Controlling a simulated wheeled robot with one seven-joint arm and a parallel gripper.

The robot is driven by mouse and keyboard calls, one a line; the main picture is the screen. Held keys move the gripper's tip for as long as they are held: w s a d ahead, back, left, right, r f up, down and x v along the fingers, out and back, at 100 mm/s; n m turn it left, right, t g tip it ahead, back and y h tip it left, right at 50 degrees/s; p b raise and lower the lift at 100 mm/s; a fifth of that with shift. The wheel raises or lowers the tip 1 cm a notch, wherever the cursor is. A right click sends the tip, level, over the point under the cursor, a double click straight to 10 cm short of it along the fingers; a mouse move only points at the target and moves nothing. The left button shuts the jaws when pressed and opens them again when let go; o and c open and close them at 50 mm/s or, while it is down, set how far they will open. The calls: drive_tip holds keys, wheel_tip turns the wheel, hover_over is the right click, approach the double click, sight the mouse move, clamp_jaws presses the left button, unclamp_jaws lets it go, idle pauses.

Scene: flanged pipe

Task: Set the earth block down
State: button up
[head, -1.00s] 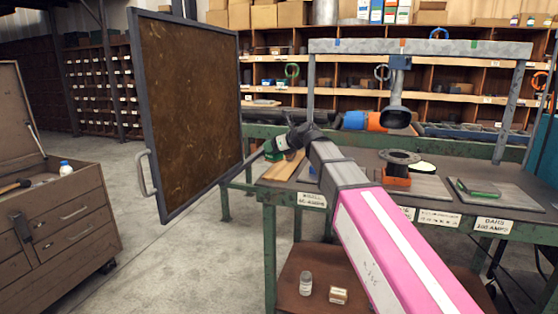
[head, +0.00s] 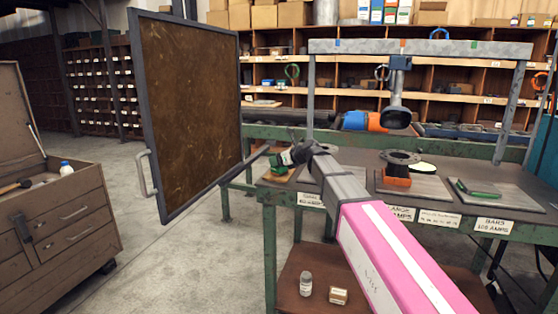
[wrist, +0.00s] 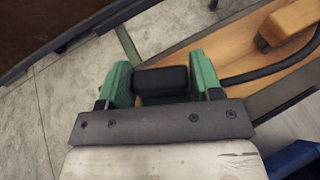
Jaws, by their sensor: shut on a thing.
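My gripper (wrist: 161,82) has two green jaws, shut on a small dark block (wrist: 161,79), which I take to be the earth block. In the wrist view the block sits between the fingertips, with a tan wooden surface (wrist: 222,45) and pale floor beyond it. In the head view my gripper (head: 281,161) is at the left end of the green workbench (head: 268,196). The block cannot be made out there, and whether it touches anything is unclear.
A dark framed screen (head: 190,105) stands close left of my gripper. A wooden-handled tool (wrist: 291,22) lies near the tan surface.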

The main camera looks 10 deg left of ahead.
drive_tip(key=o, duration=1.4)
drive_tip(key=shift+f, duration=0.1)
drive_tip(key=shift+s+d+r, duration=0.1)
drive_tip(key=shift+r, duration=0.1)
drive_tip(key=v, duration=1.1)
drive_tip(key=shift+s+d+r, duration=0.1)
drive_tip(key=shift+s+d, duration=0.1)
drive_tip(key=shift+d, duration=0.1)
